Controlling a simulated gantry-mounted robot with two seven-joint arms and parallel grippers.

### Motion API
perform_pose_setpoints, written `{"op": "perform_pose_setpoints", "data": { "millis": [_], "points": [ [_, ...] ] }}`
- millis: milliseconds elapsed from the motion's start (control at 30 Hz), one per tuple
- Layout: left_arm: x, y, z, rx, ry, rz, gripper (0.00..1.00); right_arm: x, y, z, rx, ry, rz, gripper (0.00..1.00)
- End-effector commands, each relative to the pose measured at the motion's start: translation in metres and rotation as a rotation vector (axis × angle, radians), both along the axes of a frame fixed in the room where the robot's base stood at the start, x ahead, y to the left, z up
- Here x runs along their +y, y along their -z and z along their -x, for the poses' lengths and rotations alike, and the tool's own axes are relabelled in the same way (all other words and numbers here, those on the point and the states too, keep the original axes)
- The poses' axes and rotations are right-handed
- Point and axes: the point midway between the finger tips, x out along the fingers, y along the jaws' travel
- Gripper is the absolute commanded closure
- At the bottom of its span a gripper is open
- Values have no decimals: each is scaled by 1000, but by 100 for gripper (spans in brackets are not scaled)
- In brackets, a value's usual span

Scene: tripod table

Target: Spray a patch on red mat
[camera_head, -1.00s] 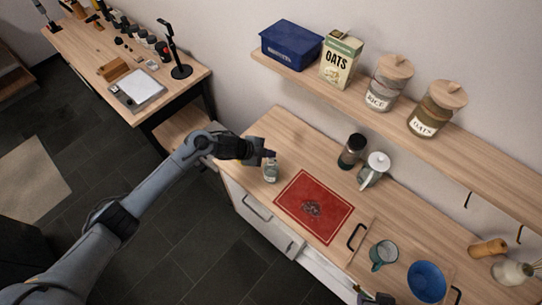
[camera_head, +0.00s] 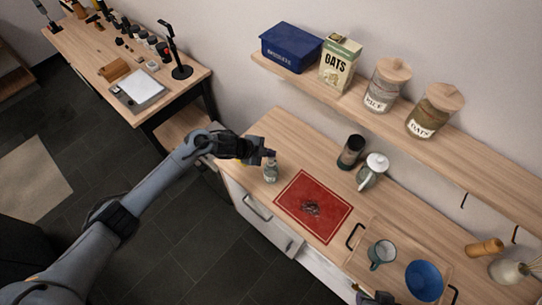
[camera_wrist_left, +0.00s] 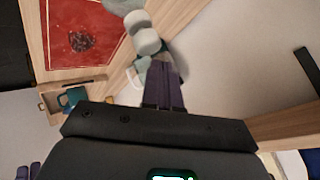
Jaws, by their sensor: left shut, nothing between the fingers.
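A small clear spray bottle (camera_head: 271,173) stands upright on the counter, just left of the red mat (camera_head: 292,211).
A dark-lidded jar (camera_head: 351,152) and a white-lidded jug (camera_head: 372,172) stand behind the mat. A tray (camera_head: 398,262) with a teal mug (camera_head: 381,254) and blue bowl (camera_head: 426,281) is to its right. A shelf (camera_head: 400,126) with jars and boxes runs above the counter.

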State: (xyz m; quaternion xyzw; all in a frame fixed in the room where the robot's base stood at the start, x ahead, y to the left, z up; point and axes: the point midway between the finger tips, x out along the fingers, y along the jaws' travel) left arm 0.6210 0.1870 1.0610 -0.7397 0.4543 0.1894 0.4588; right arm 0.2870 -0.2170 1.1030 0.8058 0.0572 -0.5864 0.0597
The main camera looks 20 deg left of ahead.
Motion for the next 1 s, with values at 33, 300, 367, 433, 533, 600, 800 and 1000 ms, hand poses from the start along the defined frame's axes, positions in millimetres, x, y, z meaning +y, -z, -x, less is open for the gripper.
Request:
{"op": "perform_pose_setpoints", "data": {
  "millis": [33,300,367,433,533,600,800,1000],
  "points": [
    [0,-7,0,-1,0,0,100,0,-7,0,0,-1,0,57],
    [0,-35,0,-2,1,-1,100,-2,-32,0,0,-5,8,57],
    [0,-40,0,-2,1,-1,100,-2,-37,0,0,-6,9,57],
    [0,-47,0,-1,0,0,100,-2,-43,0,-1,-7,11,57],
    [0,-54,0,0,1,-1,100,-2,-49,0,-1,-7,11,57],
    [0,-56,0,0,1,-1,100,-2,-51,0,-1,-6,10,57],
    [0,-55,0,0,0,0,100,-2,-51,0,-1,-6,8,57],
    [0,-55,0,0,0,0,100,-1,-51,0,-1,-3,4,57]
  ]
}}
